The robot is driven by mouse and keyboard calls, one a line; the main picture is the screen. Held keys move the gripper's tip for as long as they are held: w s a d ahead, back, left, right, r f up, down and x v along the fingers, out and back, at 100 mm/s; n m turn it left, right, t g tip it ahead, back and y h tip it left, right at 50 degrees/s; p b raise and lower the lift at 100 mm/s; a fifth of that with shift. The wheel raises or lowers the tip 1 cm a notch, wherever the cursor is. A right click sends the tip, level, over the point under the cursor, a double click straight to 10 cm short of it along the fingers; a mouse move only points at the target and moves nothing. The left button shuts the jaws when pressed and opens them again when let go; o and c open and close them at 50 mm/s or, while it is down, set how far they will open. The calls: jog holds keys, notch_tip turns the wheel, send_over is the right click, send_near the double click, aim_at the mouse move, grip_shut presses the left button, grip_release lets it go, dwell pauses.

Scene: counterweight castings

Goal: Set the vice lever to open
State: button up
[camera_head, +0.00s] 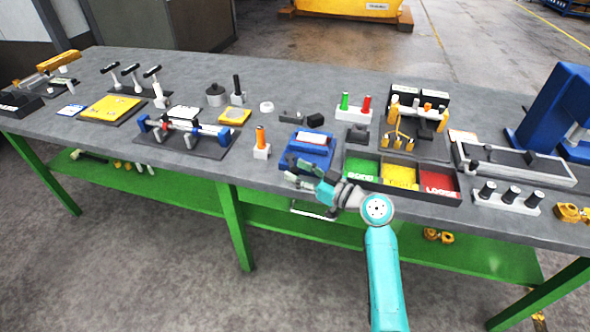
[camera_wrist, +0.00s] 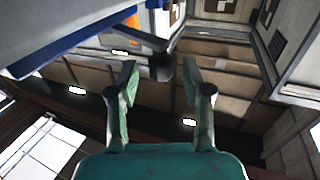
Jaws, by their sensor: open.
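The blue vice (camera_head: 312,156) sits near the front edge of the grey bench, with a pale block on top. My gripper (camera_head: 303,179) is at its front, just off the bench edge. In the wrist view my gripper (camera_wrist: 161,68) has its two fingers spread with nothing held. A dark bar (camera_wrist: 168,46) lies just beyond the fingertips, at the blue body (camera_wrist: 60,50); it looks like the vice lever. I cannot tell whether a fingertip touches it. The lever's setting cannot be read, and in the head view my gripper partly covers the vice front.
A tray with green, yellow and red compartments (camera_head: 402,192) stands right of the vice. An orange-handled tool in a white block (camera_head: 261,143) stands left. A blue-ended fixture (camera_head: 187,132) is farther left. A green shelf (camera_head: 290,217) runs below the bench.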

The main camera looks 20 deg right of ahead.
jog(key=v, duration=1)
jog(key=shift+s, duration=0.2)
jog(key=shift+d, duration=0.15)
